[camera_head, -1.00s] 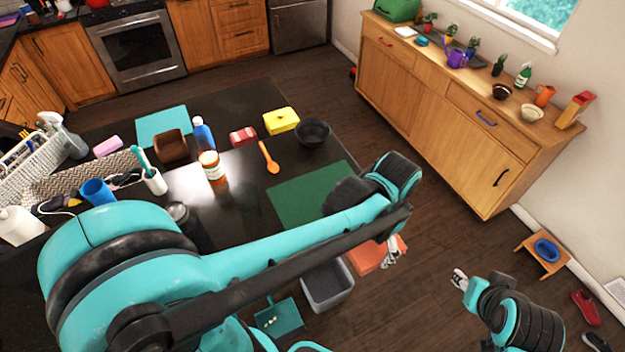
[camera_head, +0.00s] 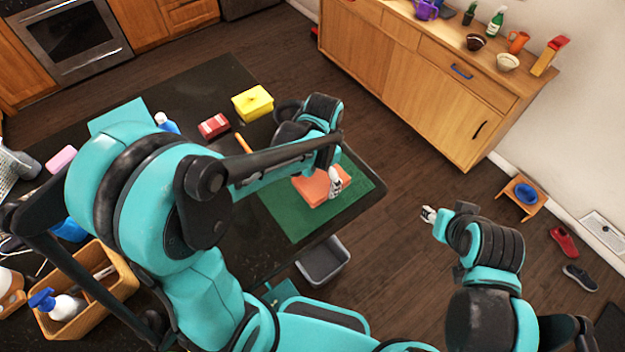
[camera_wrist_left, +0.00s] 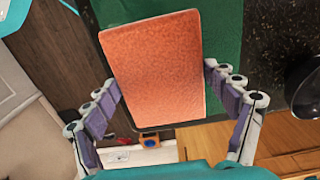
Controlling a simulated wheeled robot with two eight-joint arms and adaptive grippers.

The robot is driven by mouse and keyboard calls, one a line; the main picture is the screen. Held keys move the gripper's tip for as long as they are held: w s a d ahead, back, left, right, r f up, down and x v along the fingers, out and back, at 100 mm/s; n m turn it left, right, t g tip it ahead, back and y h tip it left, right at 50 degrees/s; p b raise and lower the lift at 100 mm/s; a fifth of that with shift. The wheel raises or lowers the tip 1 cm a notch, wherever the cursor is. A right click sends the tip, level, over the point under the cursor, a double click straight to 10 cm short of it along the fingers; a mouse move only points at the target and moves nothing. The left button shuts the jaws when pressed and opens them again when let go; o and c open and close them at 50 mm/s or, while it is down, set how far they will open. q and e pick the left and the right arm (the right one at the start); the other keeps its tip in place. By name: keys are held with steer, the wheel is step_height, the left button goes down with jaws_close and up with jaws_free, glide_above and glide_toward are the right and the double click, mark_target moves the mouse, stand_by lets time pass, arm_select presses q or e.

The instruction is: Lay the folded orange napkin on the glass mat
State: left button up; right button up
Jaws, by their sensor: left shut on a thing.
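The folded orange napkin (camera_head: 312,188) is a flat rectangle over the green mat (camera_head: 289,222) near the corner of the dark counter. My left gripper (camera_head: 335,183) is shut on the napkin at its right edge. In the left wrist view the napkin (camera_wrist_left: 155,65) sits between the two fingers, with the green mat (camera_wrist_left: 225,35) behind it. I cannot tell whether the napkin touches the mat. My right gripper (camera_head: 428,215) is off the counter, over the floor, apart from the napkin; its finger opening is too small to read.
A yellow box (camera_head: 252,103), a red-and-white item (camera_head: 213,126) and a dark bowl (camera_head: 287,110) stand beyond the mat; my left arm partly hides the bowl. A grey bin (camera_head: 323,262) is below the counter edge. A wooden sideboard (camera_head: 400,80) stands across the floor.

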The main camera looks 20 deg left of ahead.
mark_target(313, 182)
arm_select(q)
steer(key=shift+w+a+f, duration=0.8)
steer(key=shift+a, duration=0.25)
steer(key=shift+a+f, duration=0.1)
steer(key=shift+f, duration=0.05)
step_height(313, 182, down, 3)
steer(key=shift+f, duration=0.2)
steer(key=shift+w+f, duration=0.1)
steer(key=shift+f, duration=0.2)
steer(key=o, duration=1)
steer(key=shift+f+b, duration=0.1)
steer(key=shift+b, duration=0.2)
